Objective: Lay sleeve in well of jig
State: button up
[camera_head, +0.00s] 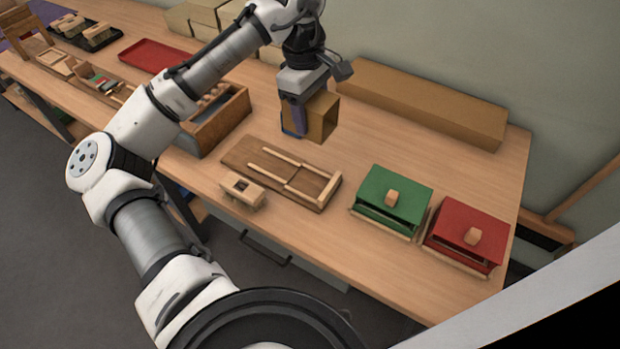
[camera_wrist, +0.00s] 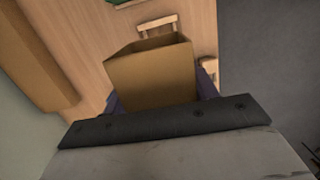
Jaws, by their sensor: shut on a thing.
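The sleeve (camera_head: 323,116) is a tan, cardboard-coloured open box shape. My gripper (camera_head: 296,118) is shut on it and holds it above the table, behind the jig. In the wrist view the sleeve (camera_wrist: 150,78) fills the middle between the dark fingers, its open end facing away from the wrist. The jig (camera_head: 240,157) is a dark wooden board with pale rails that frame its well (camera_head: 300,183). The well looks empty. In the wrist view, pale rails (camera_wrist: 158,21) show just past the sleeve, which hides the rest of the jig.
A small pale block with a dark hole (camera_head: 243,190) sits before the jig. A green-lidded box (camera_head: 385,190) and a red-lidded box (camera_head: 455,225) stand right. A long cardboard box (camera_head: 420,105) lies along the wall. A wooden crate (camera_head: 222,122) stands left.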

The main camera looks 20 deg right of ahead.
jog(key=shift+f, duration=0.3)
notch_tip(320, 180, down, 19)
jog(key=p, duration=0.4)
jog(key=shift+f, duration=0.2)
jog(key=shift+f, duration=0.15)
jog(key=o, duration=0.9)
jog(key=shift+o, duration=0.2)
notch_tip(320, 180, up, 12)
jog(key=w+a+b, duration=0.1)
jog(key=b, duration=0.2)
jog(key=shift+w, duration=0.1)
